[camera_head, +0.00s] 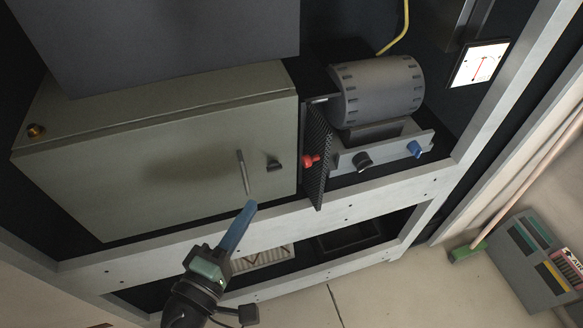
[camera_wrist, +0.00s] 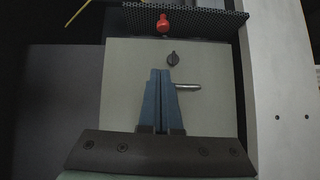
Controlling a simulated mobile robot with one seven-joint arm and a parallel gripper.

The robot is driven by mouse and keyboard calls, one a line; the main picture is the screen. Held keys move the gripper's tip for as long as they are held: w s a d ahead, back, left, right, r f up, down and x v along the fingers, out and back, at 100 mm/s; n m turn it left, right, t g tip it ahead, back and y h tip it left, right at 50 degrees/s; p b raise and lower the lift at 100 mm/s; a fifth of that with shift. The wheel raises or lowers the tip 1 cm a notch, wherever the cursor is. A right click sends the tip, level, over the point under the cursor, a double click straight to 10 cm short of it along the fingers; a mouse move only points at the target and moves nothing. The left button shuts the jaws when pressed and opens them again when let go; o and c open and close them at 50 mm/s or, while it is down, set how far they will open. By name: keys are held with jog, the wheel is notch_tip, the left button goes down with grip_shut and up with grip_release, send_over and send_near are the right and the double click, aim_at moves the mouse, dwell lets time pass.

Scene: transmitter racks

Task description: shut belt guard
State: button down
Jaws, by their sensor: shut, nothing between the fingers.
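The belt guard (camera_head: 317,155) is a black perforated panel with a red knob (camera_head: 311,161). It stands swung out, nearly edge-on in the head view, between the grey-green cabinet and the motor. In the wrist view the guard (camera_wrist: 215,22) runs across the top, with its red knob (camera_wrist: 163,23) facing the camera. My gripper (camera_head: 251,204) has blue fingers, closed together and empty. It is in front of the cabinet door, below and left of the guard and apart from it. In the wrist view the fingertips (camera_wrist: 160,72) point toward the guard, beside the door handle.
The cabinet (camera_head: 150,160) has a bar handle (camera_head: 242,172) and a dark latch (camera_head: 273,164) close to my fingers. A ribbed motor (camera_head: 378,90) and a plate with black and blue knobs (camera_head: 385,153) lie right of the guard. A pale frame rail (camera_head: 360,200) crosses below.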

jog(key=s+d+p+x, duration=0.1)
jog(key=d+p+x, duration=0.1)
jog(key=x, duration=1)
jog(key=shift+d, duration=0.45)
jog(key=shift+d, duration=0.2)
